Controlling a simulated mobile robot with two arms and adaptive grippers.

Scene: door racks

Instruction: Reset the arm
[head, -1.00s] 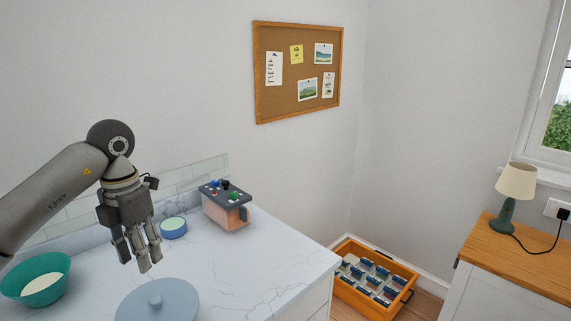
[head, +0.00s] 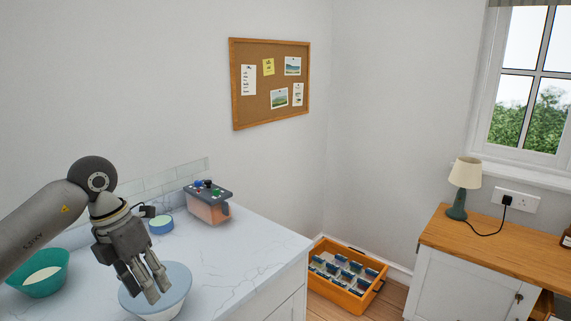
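My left gripper (head: 146,286) is in the head view at lower left, fingers pointing down. It is over the white marble counter (head: 232,252), in front of a bowl with a pale blue lid (head: 178,288). The fingers overlap the lid in the picture; I cannot tell whether they touch it. Nothing shows held between the fingers, and their gap is unclear from this angle. My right gripper is out of view.
A teal bowl (head: 37,274) stands left on the counter. Behind the gripper are a small blue round tub (head: 161,226) and a pink box with a dark top (head: 208,205). An orange crate (head: 337,293) is on the floor. A lamp (head: 463,185) stands on the wooden-topped cabinet (head: 490,246).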

